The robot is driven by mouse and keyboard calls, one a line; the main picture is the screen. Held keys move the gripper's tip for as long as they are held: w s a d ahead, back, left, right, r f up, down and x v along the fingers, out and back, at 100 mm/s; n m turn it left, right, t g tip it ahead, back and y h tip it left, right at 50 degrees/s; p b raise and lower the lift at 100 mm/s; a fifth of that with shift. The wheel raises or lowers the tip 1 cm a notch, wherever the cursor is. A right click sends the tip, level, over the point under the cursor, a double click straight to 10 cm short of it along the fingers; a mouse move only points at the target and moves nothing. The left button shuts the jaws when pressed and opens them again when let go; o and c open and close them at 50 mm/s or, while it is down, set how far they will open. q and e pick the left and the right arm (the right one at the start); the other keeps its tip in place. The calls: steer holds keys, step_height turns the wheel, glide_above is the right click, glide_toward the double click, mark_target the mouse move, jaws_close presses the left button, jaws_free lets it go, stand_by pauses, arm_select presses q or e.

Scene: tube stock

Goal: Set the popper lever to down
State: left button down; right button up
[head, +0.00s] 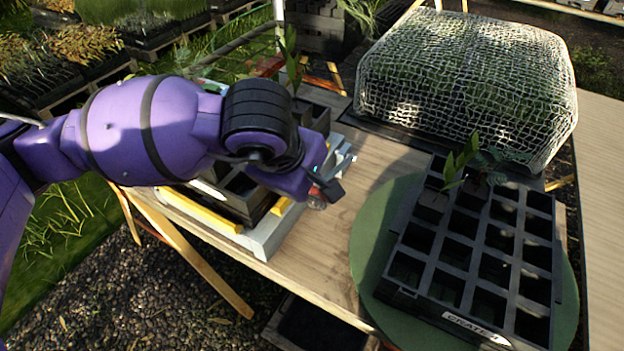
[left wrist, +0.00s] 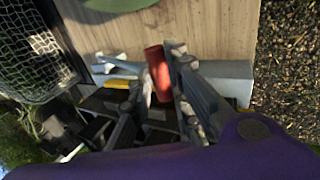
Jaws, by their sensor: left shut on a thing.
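The popper (head: 262,243) is a pale grey base with yellow strips on the left part of the wooden table, with a black cell tray (head: 235,203) on it. My left gripper (head: 322,192) is at the popper's right side, and my purple arm hides much of the popper. In the left wrist view the lever's red grip (left wrist: 158,72) lies between the two dark fingers of my left gripper (left wrist: 153,82), which is shut on it. The popper's grey body (left wrist: 228,84) also shows there. I cannot tell the lever's exact angle. My right gripper is not in view.
A black crate with square cells (head: 464,244) and a few seedlings stands on a green round mat (head: 366,232) at the right. A net-covered mound (head: 465,85) is at the back right. Bare wood (head: 345,215) lies between popper and mat.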

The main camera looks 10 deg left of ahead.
arm_select(q)
steer(key=shift+s+f, duration=0.1)
steer(key=shift+f, duration=0.05)
steer(key=c, duration=1.6)
jaws_free()
steer(key=shift+a, duration=0.1)
steer(key=shift+c, duration=0.2)
steer(key=v, duration=1.2)
steer(key=shift+c, duration=0.2)
